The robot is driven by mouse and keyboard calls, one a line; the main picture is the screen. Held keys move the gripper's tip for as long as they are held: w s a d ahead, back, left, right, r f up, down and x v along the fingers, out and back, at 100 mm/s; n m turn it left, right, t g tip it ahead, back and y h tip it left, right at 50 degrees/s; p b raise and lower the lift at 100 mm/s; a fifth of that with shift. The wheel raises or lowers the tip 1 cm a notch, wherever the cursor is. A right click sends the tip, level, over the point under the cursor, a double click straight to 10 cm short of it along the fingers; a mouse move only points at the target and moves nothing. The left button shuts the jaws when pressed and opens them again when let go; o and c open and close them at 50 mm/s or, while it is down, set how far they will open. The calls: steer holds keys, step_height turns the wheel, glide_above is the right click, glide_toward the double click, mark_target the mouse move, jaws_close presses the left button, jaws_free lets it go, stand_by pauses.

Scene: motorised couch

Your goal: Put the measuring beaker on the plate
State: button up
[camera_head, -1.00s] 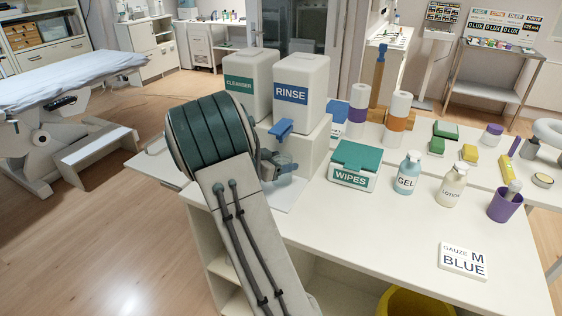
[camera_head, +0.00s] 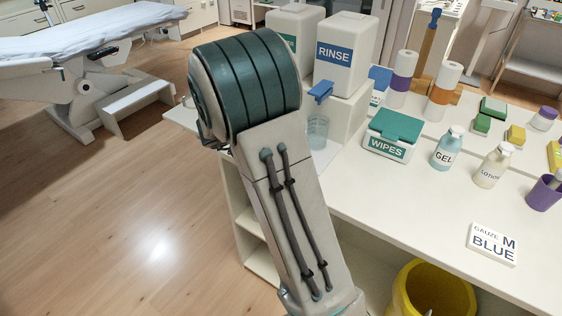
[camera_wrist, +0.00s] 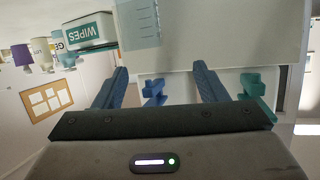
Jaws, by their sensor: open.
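The clear bluish measuring beaker (camera_head: 317,131) stands below the blue tap of the RINSE dispenser. It appears to stand on the pale plate (camera_head: 326,158), partly hidden by my arm; its exact contact is hard to see. In the wrist view, which is upside down, the graduated beaker (camera_wrist: 140,22) is cut by the top edge. My gripper (camera_wrist: 160,75) is open, with nothing between its blue fingers and apart from the beaker. In the head view my arm hides the fingers.
The RINSE dispenser (camera_head: 345,55) with its blue tap (camera_head: 321,90) stands behind the beaker. The WIPES box (camera_head: 393,134), GEL bottle (camera_head: 448,147) and LOTION bottle (camera_head: 494,165) are to its right. A yellow bin (camera_head: 435,290) is below the counter. Floor is clear at left.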

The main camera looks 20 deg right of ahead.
steer(key=w+a+r+n+t+y, duration=0.4)
steer(key=a+r+n+t+y, duration=0.15)
steer(key=a+t+y, duration=0.25)
steer(key=s+a+n+y, duration=0.5)
steer(key=s+a+y, duration=0.1)
steer(key=a, duration=0.2)
steer(key=s+f+n+g, duration=0.2)
steer(key=s+g, duration=0.2)
steer(key=s, duration=0.8)
steer(key=s+f+n+g, duration=0.3)
steer(key=s+g, duration=0.2)
steer(key=s, duration=0.7)
steer(key=shift+s+d+f, duration=0.15)
steer(key=shift+d, duration=0.2)
